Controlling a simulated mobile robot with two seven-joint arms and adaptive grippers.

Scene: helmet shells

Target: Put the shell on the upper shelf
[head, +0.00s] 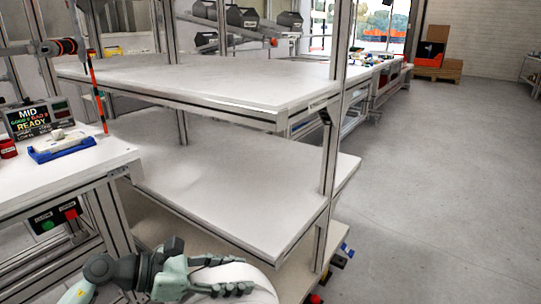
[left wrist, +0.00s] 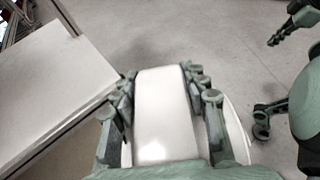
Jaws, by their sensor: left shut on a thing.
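My left gripper (head: 245,275) is at the bottom of the head view, shut on the white shell (head: 232,273). In the left wrist view the fingers of my left gripper (left wrist: 165,80) lie along both sides of the smooth, curved shell (left wrist: 165,125). The upper shelf (head: 210,82) is a bare white board on a metal-post rack. The gripper and shell are in front of the rack and appear lower than this shelf. My right gripper (left wrist: 270,80) shows at the right of the left wrist view, its fingers spread wide and empty.
A bare middle shelf (head: 230,185) lies under the upper one, and a lower board (head: 150,222) shows beneath it. Metal posts (head: 331,150) stand at the rack's edge. Open floor (head: 440,190) lies to the right.

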